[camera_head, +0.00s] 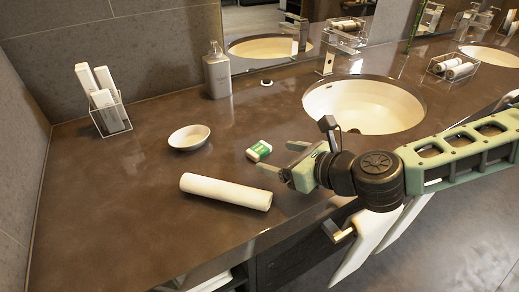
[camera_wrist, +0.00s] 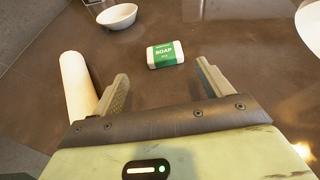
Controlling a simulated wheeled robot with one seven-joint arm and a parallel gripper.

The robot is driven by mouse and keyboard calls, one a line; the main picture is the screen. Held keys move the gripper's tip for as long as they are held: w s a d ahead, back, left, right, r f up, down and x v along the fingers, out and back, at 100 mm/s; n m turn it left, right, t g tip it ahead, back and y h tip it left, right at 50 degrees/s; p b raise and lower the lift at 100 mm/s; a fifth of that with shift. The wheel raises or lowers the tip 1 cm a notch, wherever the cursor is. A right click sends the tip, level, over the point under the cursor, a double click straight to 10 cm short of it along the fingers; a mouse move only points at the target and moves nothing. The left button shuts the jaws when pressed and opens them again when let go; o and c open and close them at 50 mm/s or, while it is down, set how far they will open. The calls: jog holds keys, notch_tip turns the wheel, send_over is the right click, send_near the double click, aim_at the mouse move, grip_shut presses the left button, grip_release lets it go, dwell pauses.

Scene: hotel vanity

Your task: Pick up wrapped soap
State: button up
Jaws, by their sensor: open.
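The wrapped soap (camera_head: 259,151) is a small white bar with a green band, lying flat on the brown vanity counter. In the wrist view the soap (camera_wrist: 165,54) shows its "SOAP" label and lies ahead of my fingers, roughly centred between them. My gripper (camera_head: 272,156) is open and empty, just right of and nearer than the soap in the head view, and apart from it. In the wrist view both fingers of my gripper (camera_wrist: 160,82) are spread wide.
A white rolled towel (camera_head: 225,191) lies left of my gripper; it also shows in the wrist view (camera_wrist: 77,85). A white dish (camera_head: 189,137) sits beyond it. A soap bottle (camera_head: 216,72), a wire holder (camera_head: 110,119) and the sink (camera_head: 363,105) stand around. Counter around the soap is clear.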

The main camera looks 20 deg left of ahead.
aim_at(263, 150)
jog(key=shift+w+p+x, duration=0.15)
jog(key=shift+p+x, duration=0.1)
jog(key=shift+x, duration=1.2)
jog(key=shift+w+p+x, duration=0.2)
jog(key=shift+x, duration=1.2)
jog(key=shift+d+r, duration=0.1)
jog(key=c, duration=1.1)
